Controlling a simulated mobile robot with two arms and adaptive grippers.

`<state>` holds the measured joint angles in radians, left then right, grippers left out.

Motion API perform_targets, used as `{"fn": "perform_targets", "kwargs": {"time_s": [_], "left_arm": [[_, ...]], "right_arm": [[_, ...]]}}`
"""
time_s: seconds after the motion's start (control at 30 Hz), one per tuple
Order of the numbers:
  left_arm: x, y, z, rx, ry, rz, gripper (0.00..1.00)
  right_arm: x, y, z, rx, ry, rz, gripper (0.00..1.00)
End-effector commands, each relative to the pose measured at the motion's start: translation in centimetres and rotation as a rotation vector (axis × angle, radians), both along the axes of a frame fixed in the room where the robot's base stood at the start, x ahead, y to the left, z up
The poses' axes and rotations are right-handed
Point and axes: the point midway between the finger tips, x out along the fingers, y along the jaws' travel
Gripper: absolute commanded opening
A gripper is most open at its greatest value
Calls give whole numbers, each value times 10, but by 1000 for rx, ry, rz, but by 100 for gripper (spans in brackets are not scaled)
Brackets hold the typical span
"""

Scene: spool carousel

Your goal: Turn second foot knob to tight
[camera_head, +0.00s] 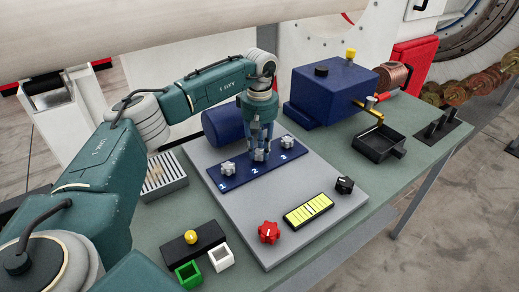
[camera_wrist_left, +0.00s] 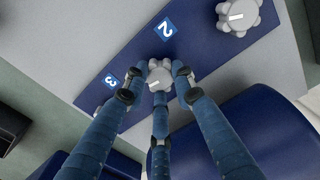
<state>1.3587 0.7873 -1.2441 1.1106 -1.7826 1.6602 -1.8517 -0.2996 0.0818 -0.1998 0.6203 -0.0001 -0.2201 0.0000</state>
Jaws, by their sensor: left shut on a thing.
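The second foot knob (camera_wrist_left: 160,72) is a small grey lobed knob on a blue strip (camera_head: 240,178), beside the label 2. In the wrist view, the fingers of my left gripper (camera_wrist_left: 160,85) are around it and shut on it; a white mark shows on its top. In the head view my left gripper (camera_head: 260,150) points down at it and mostly hides it. The first knob (camera_head: 228,168) is to the left and the third knob (camera_head: 287,142) to the right. My right gripper is not in view.
The strip is on a grey plate (camera_head: 325,190) on a green table (camera_head: 420,125). A red knob (camera_head: 269,232), a yellow gauge (camera_head: 309,211) and a black knob (camera_head: 344,185) are at the plate's front. A blue cylinder (camera_head: 222,124) is behind the strip. A blue box (camera_head: 325,95) stands farther back.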

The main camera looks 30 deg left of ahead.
Motion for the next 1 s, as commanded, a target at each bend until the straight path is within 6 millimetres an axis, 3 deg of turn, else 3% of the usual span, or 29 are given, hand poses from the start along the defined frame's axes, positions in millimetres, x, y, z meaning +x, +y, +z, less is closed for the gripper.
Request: {"fn": "perform_targets", "kwargs": {"time_s": [0.4, 1.0], "left_arm": [[1, 1, 2, 0, -5, -233, 0], [1, 1, 2, 1, -6, -282, 0]], "right_arm": [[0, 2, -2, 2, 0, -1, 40], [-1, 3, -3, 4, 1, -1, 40]]}}
